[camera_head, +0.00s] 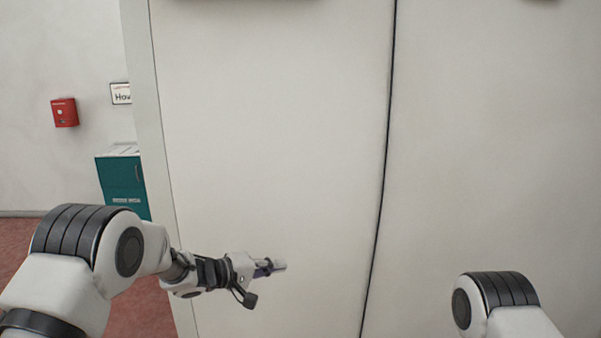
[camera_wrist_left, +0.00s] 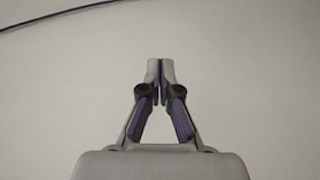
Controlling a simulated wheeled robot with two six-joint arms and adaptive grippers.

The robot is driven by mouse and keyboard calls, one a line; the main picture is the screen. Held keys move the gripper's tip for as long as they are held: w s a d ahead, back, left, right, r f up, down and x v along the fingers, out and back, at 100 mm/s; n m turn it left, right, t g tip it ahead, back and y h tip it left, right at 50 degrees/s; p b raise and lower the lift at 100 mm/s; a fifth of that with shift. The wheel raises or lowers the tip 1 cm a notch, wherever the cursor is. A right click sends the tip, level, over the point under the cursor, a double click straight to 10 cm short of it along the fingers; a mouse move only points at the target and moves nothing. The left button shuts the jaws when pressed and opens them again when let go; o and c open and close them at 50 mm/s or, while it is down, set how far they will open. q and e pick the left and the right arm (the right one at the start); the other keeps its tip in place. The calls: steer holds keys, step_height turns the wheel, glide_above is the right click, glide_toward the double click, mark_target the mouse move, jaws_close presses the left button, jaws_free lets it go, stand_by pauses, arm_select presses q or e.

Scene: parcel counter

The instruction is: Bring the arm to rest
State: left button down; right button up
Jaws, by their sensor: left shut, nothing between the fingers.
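My left arm comes in from the left in the head view, bent at the elbow. Its gripper (camera_head: 277,265) points to the right in front of a pale wall panel. In the left wrist view the left gripper (camera_wrist_left: 160,68) has its fingertips together, with nothing between them. Behind the fingers is only the plain pale surface. Of my right arm only a rounded joint and part of a link show at the lower right of the head view. The right gripper is out of view.
A pale wall panel (camera_head: 270,120) fills most of the head view, with a black cable (camera_head: 385,150) running down it. Reddish floor (camera_head: 140,305) shows at the lower left.

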arm_select(q)
steer(key=s+a+f+n+g+y, duration=0.1)
steer(key=s+a+f+n+y, duration=0.3)
steer(key=s+f, duration=0.9)
steer(key=s+a+f+g+y, duration=0.1)
steer(key=s+a+f+y, duration=0.2)
steer(key=s+a+f, duration=0.95)
steer(key=s+a+f+m+g+y, duration=0.1)
steer(key=s+f+m+g+y, duration=0.1)
steer(key=s, duration=0.9)
steer(key=s+a+f+m+g+y, duration=0.2)
steer(key=s+m, duration=0.4)
steer(key=s, duration=0.5)
step_height(320, 180, down, 2)
steer(key=shift+s+f+g+y, duration=0.1)
steer(key=shift+s+g+y, duration=0.1)
steer(key=shift+g+y, duration=0.75)
steer(key=shift+g+h, duration=0.25)
